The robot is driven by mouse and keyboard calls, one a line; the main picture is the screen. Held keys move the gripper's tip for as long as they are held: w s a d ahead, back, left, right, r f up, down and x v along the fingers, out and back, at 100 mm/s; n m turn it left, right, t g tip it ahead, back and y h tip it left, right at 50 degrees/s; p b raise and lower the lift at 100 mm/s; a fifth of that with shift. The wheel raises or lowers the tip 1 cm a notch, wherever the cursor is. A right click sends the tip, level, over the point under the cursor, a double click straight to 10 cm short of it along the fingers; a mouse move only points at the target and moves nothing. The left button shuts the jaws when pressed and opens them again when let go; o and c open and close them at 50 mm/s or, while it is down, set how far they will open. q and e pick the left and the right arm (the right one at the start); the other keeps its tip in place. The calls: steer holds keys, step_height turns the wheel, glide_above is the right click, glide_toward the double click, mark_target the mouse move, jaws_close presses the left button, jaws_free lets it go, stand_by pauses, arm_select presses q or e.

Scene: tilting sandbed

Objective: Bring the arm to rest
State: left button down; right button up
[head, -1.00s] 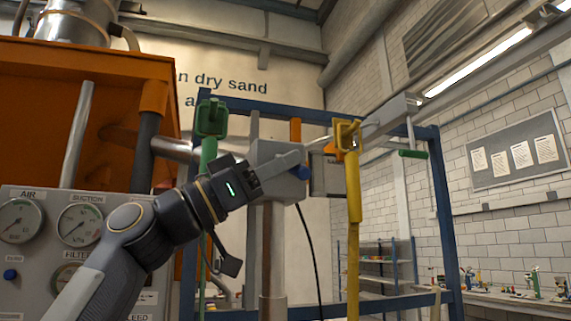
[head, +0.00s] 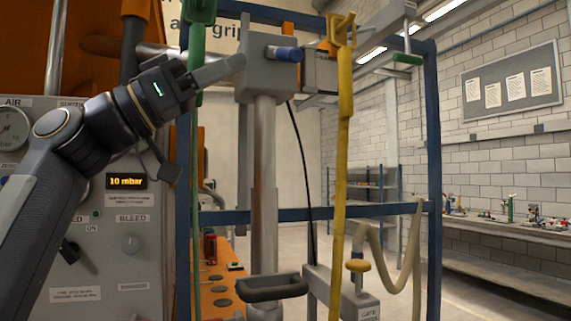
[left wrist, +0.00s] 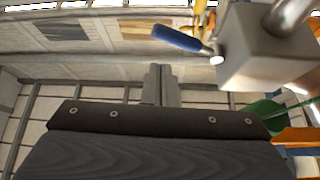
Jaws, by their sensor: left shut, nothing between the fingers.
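My left gripper (head: 236,64) is raised in the upper left of the head view, its fingers together and empty, pointing right. Its fingertips are close to a grey box-shaped head (head: 262,82) on a steel column; I cannot tell whether they touch. In the left wrist view the shut fingers (left wrist: 161,84) stand upright in the middle, with the grey head (left wrist: 262,62) and its blue-handled lever (left wrist: 180,39) to the upper right. My right gripper is not in view.
Green (head: 198,90) and yellow (head: 344,110) straps hang from a blue frame (head: 434,180) around the column. A control panel (head: 131,285) with a gauge and a 10 mbar display stands at left. A dark handle (head: 272,289) is low in front. A bench (head: 510,232) runs along the right wall.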

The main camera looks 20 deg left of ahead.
arm_select(q)
steer(key=w+d+f+n+y+p, duration=0.2)
steer(key=d+f+n+y+p, duration=0.1)
steer(key=d+f+y, duration=0.25)
step_height(320, 180, down, 16)
steer(key=r+n+y+p, duration=0.1)
steer(key=n+y+p, duration=0.25)
steer(key=y, duration=0.25)
steer(key=s+a+f+n+g+y+p, duration=0.1)
steer(key=s+f, duration=0.4)
steer(key=f, duration=0.7)
steer(key=s+a+f+n+g+y+p, duration=0.2)
steer(key=s+f, duration=0.4)
steer(key=f, duration=0.5)
steer(key=s+a+f+n+g+y+p, duration=0.1)
steer(key=s+a+f+n+g+y, duration=0.1)
steer(key=f, duration=1)
steer(key=s+a+n+g, duration=0.1)
steer(key=s+a+n, duration=0.1)
steer(key=s+n, duration=0.1)
steer(key=shift+s+f+g, duration=0.25)
steer(key=shift+f+g, duration=0.05)
steer(key=shift+g, duration=0.1)
